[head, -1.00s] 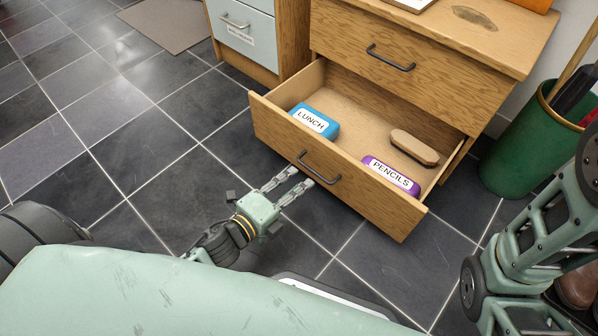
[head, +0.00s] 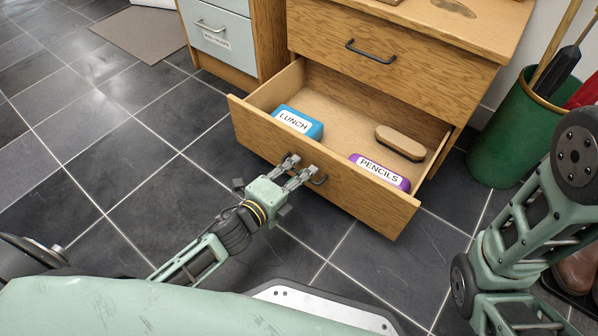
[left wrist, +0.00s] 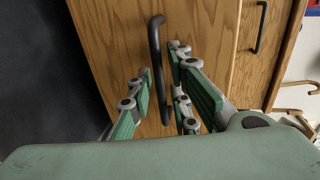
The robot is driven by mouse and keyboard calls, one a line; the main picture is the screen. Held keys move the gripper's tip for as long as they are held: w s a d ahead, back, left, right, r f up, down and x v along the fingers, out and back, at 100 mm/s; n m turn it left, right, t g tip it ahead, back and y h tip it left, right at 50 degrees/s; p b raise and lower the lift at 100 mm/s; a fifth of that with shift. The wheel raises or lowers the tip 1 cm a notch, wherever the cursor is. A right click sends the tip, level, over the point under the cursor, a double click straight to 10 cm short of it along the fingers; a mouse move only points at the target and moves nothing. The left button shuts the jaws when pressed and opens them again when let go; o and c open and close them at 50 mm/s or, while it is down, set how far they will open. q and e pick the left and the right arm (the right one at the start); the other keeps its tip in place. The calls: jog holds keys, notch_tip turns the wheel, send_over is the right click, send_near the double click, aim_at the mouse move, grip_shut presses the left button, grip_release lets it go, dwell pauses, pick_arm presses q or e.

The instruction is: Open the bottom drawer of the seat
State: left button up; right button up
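The seat's bottom drawer (head: 365,207) is pulled out, with its inside showing in the head view. Its dark bar handle (head: 319,181) sits on the wooden front. My left gripper (head: 300,166) is at this handle. In the left wrist view the handle (left wrist: 155,45) stands between the two parted fingers of the left gripper (left wrist: 160,75), with a gap visible on the left side. Whether the right finger touches it I cannot tell. The drawer holds a blue LUNCH box (head: 299,121), a purple PENCILS case (head: 379,172) and a brown brush (head: 400,143). My right gripper is not visible.
The closed upper drawer (head: 400,62) has its own handle (head: 370,52). A grey-fronted cabinet (head: 215,33) stands left of the seat. A green bin (head: 510,135) stands right of it. Dark tiled floor (head: 120,150) is clear at the left.

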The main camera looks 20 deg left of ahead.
aim_at(308, 163)
pick_arm(q)
grip_shut()
jog(key=shift+w+d+r, duration=0.1)
jog(key=shift+w, duration=0.15)
jog(key=x, duration=0.1)
jog(key=p+x, duration=0.2)
jog(key=shift+w+d+r, duration=0.15)
jog(key=shift+w+r, duration=0.15)
jog(key=shift+w, duration=0.1)
jog(key=shift+w+d+f, duration=0.15)
jog(key=shift+w, duration=0.2)
